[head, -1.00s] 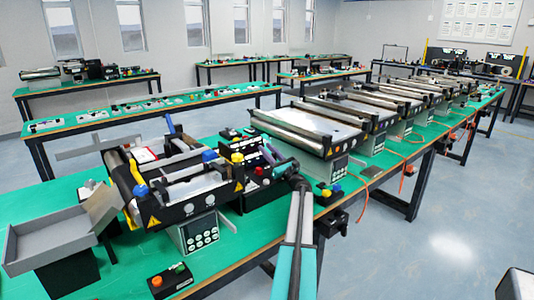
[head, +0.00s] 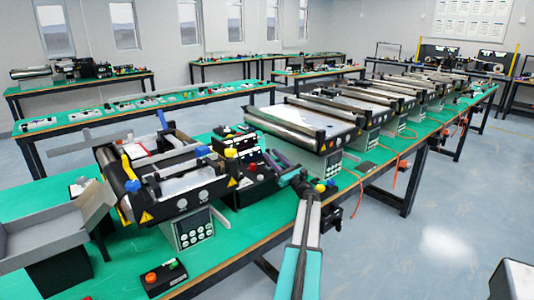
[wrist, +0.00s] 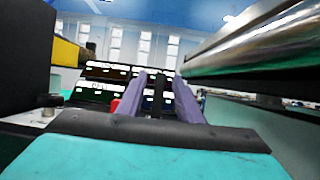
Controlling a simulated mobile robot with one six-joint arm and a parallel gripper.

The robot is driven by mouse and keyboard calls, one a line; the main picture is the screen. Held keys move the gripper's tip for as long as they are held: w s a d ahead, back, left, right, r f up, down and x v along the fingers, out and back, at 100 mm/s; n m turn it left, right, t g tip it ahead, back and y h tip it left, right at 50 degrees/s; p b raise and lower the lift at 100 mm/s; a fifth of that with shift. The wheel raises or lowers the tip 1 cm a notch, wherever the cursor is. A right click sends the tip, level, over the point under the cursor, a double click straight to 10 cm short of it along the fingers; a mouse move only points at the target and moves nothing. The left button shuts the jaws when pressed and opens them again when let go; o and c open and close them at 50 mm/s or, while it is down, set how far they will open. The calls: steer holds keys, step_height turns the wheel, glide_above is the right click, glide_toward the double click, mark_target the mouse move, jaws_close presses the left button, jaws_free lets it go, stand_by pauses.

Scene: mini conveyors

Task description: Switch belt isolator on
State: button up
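My gripper (head: 276,159) reaches over the right end of a black control unit (head: 236,142) with yellow and red knobs, on the near green bench. In the wrist view its two purple-grey fingers (wrist: 160,95) stand apart, with a dark upright shape between or behind them. A small red part (wrist: 115,104) shows just left of the left finger. Dark panels with white labels (wrist: 100,92) lie beyond the fingers. I cannot tell which part is the belt isolator, nor whether the fingers touch anything.
A mini conveyor (head: 165,185) with a keypad (head: 193,230) stands left of my gripper. Another conveyor (head: 300,122) stands to the right, its metal roller (wrist: 255,45) close in the wrist view. A button box (head: 164,278) is at the front edge, a grey tray (head: 50,228) at left.

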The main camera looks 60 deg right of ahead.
steer(key=v, duration=0.6)
steer(key=shift+s+b, duration=0.15)
steer(key=shift+b, duration=0.3)
steer(key=shift+f, duration=0.1)
